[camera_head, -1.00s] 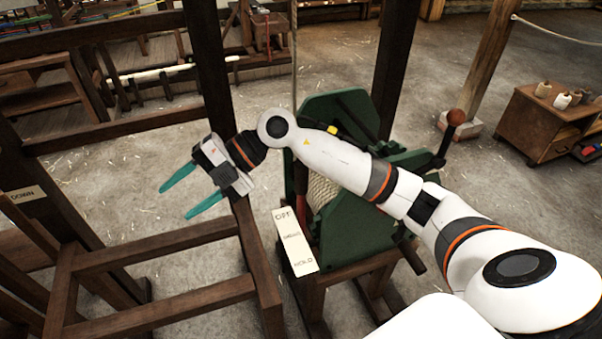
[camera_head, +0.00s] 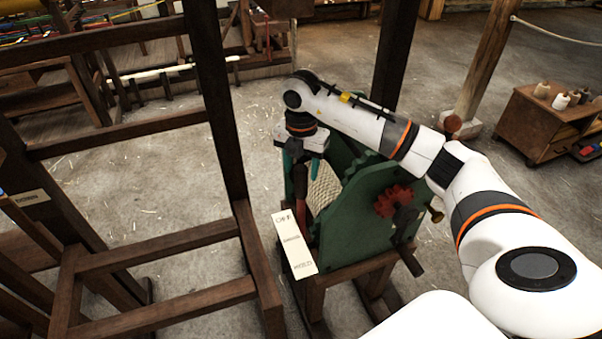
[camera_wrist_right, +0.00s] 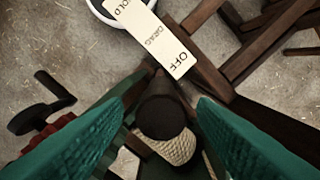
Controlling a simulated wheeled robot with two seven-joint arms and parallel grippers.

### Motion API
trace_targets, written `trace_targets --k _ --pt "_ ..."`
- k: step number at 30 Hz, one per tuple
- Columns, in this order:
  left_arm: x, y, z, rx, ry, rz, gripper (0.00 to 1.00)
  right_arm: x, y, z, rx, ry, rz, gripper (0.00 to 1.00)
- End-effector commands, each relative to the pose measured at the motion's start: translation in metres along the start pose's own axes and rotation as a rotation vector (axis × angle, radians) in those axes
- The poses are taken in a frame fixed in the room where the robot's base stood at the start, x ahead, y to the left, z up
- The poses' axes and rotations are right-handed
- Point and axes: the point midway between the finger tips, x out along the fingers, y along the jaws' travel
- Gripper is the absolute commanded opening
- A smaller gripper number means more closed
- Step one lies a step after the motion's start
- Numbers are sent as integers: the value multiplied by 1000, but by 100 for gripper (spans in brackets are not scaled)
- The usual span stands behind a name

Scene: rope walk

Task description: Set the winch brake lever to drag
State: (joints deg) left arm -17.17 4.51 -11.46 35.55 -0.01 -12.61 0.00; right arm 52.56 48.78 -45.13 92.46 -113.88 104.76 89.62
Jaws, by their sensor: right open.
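The green winch (camera_head: 345,215) stands on a wooden frame, with pale rope on its drum (camera_head: 325,188). A white plate (camera_head: 293,245) on its near left side reads OFF, DRAG and HOLD from far to near. The brake lever (camera_head: 300,188), with a reddish shaft, stands beside the plate's OFF end. In the right wrist view its dark round top (camera_wrist_right: 160,118) lies between the teal fingers, apart from both. My right gripper (camera_head: 301,165) is open, pointing down over the lever. The plate also shows in the right wrist view (camera_wrist_right: 152,38). My left gripper is not in view.
A red gear (camera_head: 393,201) and dark crank (camera_head: 405,235) are on the winch's right side. A dark post (camera_head: 215,100) and timber frame (camera_head: 160,245) stand to the left. Another post (camera_head: 395,50) rises behind. A wooden cabinet (camera_head: 535,125) with spools is at right.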

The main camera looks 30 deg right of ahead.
Motion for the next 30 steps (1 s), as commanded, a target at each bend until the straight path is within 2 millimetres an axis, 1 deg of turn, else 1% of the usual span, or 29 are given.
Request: trace_targets --k 1,4,9,13,19,20,27,29,30 --pt "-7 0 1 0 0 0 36 7 0 1 0 -4 4 52" --pt "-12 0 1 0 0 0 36 23 0 1 0 -3 3 52" --pt "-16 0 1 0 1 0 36 39 -1 1 -1 -2 0 52" --pt "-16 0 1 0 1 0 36 43 -1 1 -2 -2 -1 52" --pt "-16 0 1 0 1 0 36 44 -1 1 -2 -1 -2 52" --pt "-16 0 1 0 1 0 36 44 -1 1 -2 -1 -2 49" --pt "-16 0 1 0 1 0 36 44 -1 1 -2 -1 -2 10" --pt "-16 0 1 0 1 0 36 43 -1 1 -2 -1 -2 0" --pt "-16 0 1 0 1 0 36 43 -1 1 -2 -1 -2 0"
